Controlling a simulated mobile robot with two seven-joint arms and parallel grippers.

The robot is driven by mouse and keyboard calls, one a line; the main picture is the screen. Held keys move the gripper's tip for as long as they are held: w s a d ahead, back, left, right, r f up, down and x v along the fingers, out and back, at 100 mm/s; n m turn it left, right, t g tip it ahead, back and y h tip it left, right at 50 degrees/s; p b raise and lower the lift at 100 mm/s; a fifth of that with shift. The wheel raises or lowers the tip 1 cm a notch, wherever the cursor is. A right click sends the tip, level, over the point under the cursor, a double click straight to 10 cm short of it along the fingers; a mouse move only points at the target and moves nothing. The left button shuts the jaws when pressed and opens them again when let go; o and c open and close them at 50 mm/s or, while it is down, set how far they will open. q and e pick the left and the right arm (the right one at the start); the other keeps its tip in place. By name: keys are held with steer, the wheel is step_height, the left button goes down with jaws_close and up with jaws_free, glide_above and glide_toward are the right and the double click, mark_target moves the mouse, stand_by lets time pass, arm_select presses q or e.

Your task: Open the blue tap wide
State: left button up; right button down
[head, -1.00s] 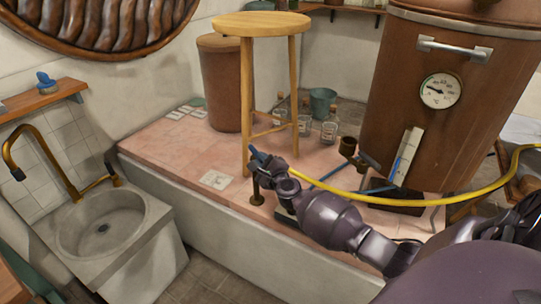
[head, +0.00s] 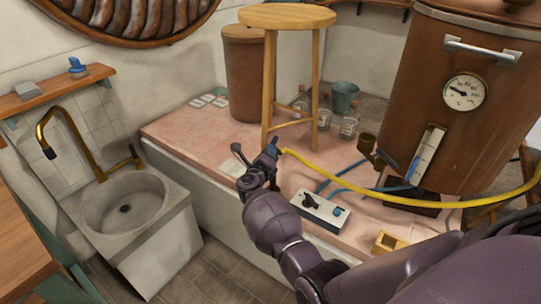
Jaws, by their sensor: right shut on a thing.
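The blue tap (head: 271,148) shows as a small blue piece at the end of the yellow hose, near the front edge of the pink-tiled platform. My right gripper (head: 262,161) is shut on it, with my arm reaching up from the lower right. The gripper hides most of the tap, so how far it is open cannot be told. Dark lever-like parts (head: 238,153) show just left of the gripper. My left gripper is not in view.
The wooden stool (head: 271,90) stands just behind the gripper. A white control box (head: 320,209) and a yellow block (head: 388,243) lie to the right. The copper boiler (head: 456,110) fills the right. The sink (head: 125,205) is left. The yellow hose (head: 400,199) crosses the platform.

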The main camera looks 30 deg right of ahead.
steer(key=shift+w+a+f+m+g+h+b, duration=0.25)
steer(key=shift+f+m+g+h+b, duration=0.15)
steer(key=shift+m+g+h+b, duration=0.4)
steer(key=shift+r+g, duration=0.15)
steer(key=shift+g, duration=0.35)
steer(key=shift+w+r, duration=0.1)
steer(key=c, duration=1)
jaws_free()
steer(key=shift+c, duration=0.2)
steer(key=shift+r, duration=0.1)
steer(key=shift+a, duration=0.1)
